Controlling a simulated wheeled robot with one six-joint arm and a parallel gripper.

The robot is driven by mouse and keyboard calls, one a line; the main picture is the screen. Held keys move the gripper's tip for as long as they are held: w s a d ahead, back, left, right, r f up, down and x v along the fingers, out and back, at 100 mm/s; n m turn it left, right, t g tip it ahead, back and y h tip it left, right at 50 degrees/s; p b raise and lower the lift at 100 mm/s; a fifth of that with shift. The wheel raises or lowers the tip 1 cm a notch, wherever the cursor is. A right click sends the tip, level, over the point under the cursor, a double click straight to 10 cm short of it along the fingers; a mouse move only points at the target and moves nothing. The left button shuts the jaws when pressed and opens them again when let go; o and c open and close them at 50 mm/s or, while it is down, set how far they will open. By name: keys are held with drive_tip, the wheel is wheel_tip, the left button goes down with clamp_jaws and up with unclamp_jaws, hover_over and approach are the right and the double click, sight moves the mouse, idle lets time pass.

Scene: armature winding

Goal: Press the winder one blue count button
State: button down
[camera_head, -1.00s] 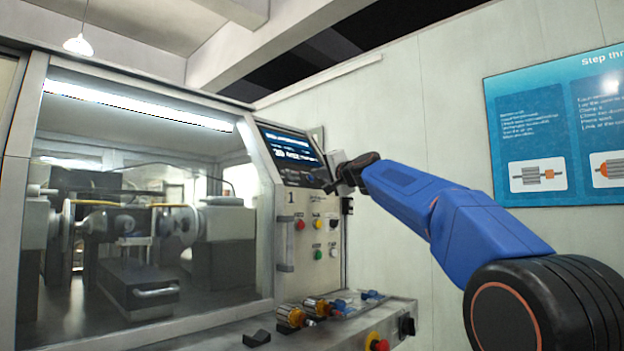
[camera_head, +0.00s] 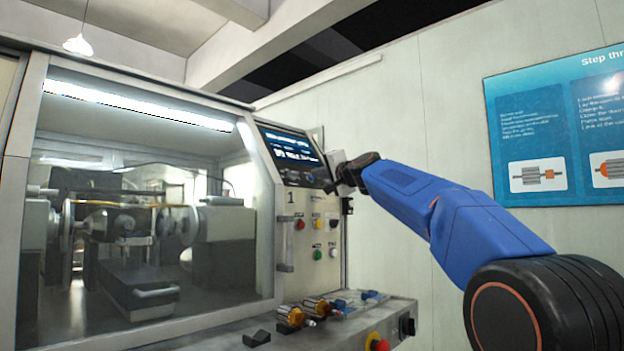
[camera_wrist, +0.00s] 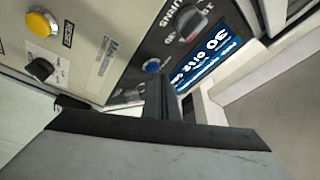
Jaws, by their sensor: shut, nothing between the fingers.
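The winder one control panel (camera_head: 310,228), marked 1, stands beside the glass door. In the wrist view the blue count button (camera_wrist: 152,65) is a small round button on the dark panel strip, below the display. My gripper (camera_head: 337,183) is at the right edge of the panel, by the lower right of the display (camera_head: 288,148). In the wrist view my gripper (camera_wrist: 158,85) is shut and empty, its tips very close to the blue button. I cannot tell whether they touch.
A black knob (camera_wrist: 187,22) sits near the blue button. A yellow button (camera_wrist: 40,25) and another black knob (camera_wrist: 40,70) are farther left. Red, yellow, green and white buttons line the panel below. Armatures (camera_head: 318,306) lie on the ledge by a red stop button (camera_head: 377,343).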

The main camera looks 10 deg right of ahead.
idle(0.7)
drive_tip(key=shift+w+a+f, duration=0.2)
drive_tip(key=shift+w+a, duration=0.05)
drive_tip(key=shift+w, duration=0.05)
drive_tip(key=shift+s+d, duration=0.1)
idle(0.3)
drive_tip(key=shift+s+d+r, duration=0.1)
drive_tip(key=shift+s+r, duration=0.05)
drive_tip(key=s+d+r, duration=0.3)
drive_tip(key=s, duration=0.1)
drive_tip(key=shift+r, duration=0.3)
idle(0.6)
idle(0.3)
